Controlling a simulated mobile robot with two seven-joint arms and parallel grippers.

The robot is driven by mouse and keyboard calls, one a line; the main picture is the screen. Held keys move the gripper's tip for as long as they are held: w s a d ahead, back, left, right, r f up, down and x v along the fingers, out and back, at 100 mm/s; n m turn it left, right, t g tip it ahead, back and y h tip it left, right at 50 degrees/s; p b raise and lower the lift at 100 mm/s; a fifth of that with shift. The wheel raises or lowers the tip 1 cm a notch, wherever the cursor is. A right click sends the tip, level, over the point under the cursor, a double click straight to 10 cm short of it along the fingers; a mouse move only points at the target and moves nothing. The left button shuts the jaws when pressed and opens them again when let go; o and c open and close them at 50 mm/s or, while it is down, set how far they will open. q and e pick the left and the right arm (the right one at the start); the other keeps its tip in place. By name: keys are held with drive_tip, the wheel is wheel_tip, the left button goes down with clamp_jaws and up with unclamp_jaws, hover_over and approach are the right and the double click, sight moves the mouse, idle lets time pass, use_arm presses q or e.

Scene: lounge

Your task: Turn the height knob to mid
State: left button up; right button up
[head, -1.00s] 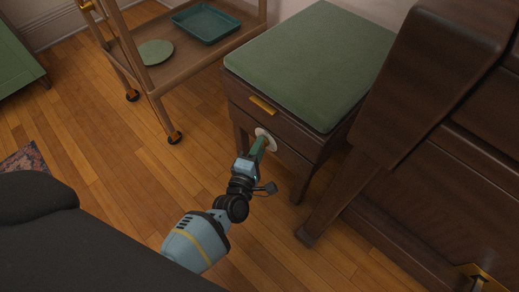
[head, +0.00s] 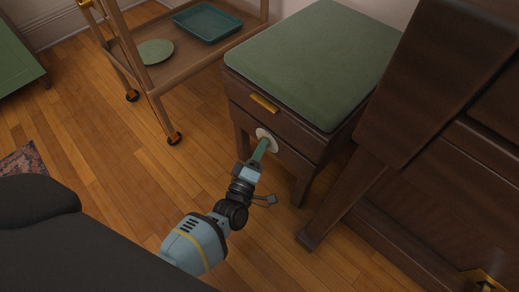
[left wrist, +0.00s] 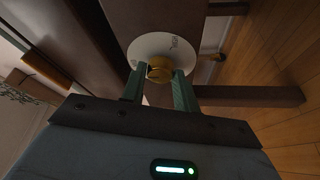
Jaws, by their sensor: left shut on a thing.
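The height knob (left wrist: 160,70) is a small brass knob in front of a round white dial plate (left wrist: 147,46) with small dark marks; the lettering is too small to read surely. The dial plate also shows in the head view (head: 267,138), on the side of a dark wooden bench (head: 293,138) with a green cushioned top (head: 315,62). My left gripper (head: 264,148) reaches the dial from the lower left. In the left wrist view its green fingers (left wrist: 160,84) are shut on the knob, one on each side. My right gripper is not in view.
A brass drawer pull (head: 264,103) sits above the dial on the bench. A dark wooden piano-like body (head: 440,150) stands close at right. A wooden trolley (head: 150,80) with a teal tray (head: 207,22) and green plate (head: 156,52) stands at left. Wooden floor between is clear.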

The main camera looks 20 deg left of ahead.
use_arm(q)
drive_tip(key=o, duration=0.9)
drive_tip(key=shift+o, duration=0.3)
drive_tip(key=s+p, duration=0.2)
drive_tip(key=s, duration=0.5)
drive_tip(key=shift+s+f+p, duration=0.4)
drive_tip(key=shift+f, duration=0.05)
drive_tip(key=shift+d, duration=0.1)
